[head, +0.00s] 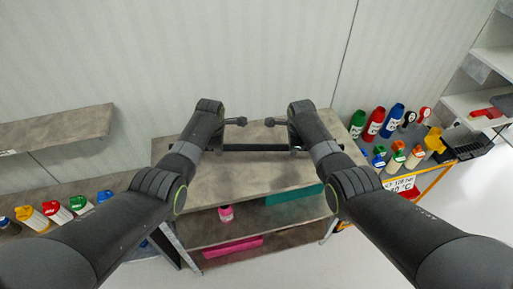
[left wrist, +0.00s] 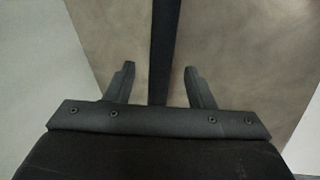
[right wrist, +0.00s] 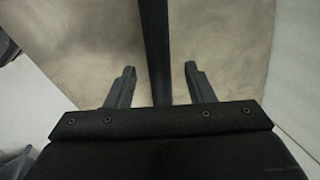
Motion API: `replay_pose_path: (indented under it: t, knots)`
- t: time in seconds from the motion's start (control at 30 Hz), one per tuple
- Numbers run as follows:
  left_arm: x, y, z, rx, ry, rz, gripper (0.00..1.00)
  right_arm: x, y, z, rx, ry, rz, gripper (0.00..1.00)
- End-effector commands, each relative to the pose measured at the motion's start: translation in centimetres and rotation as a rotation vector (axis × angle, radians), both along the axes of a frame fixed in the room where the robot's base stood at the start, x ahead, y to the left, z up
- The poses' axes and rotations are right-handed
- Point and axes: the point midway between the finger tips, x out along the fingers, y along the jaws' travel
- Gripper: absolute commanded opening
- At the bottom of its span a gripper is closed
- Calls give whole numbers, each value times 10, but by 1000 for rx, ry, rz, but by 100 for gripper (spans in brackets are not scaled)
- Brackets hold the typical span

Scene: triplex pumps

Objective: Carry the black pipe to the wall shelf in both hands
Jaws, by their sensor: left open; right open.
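The black pipe (head: 255,147) lies straight across the top of a brown workbench (head: 240,178) in the head view. In the left wrist view the pipe (left wrist: 165,45) runs between the two fingers of my left gripper (left wrist: 158,67), which are open and apart on either side of it. In the right wrist view the pipe (right wrist: 155,45) runs between the open fingers of my right gripper (right wrist: 160,67). In the head view my arms hide the fingertips and parts of the pipe. The wall shelf (head: 60,127) is on the wall at left, with its visible top bare.
Several bottles and a yellow-framed cart (head: 440,172) stand right of the bench. More coloured bottles stand on a low surface (head: 95,187) at left. A pink jar (head: 226,213), a teal box (head: 293,195) and a magenta box (head: 233,247) are on the bench's lower shelves.

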Motion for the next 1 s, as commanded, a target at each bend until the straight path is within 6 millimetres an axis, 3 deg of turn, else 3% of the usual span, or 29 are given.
replay_pose_path:
  t: [0.37, 0.83, 1.0]
  knots:
    - [5, 0, -18, 0, 1, 1, 49, 5, 0, -18, 0, 0, 0, 49]
    - [5, 0, -21, 0, -1, 1, 49, 5, 0, -21, 0, -1, -1, 49]
    - [5, 0, -21, 0, 0, 1, 28, 5, 0, -21, 0, -1, -1, 28]
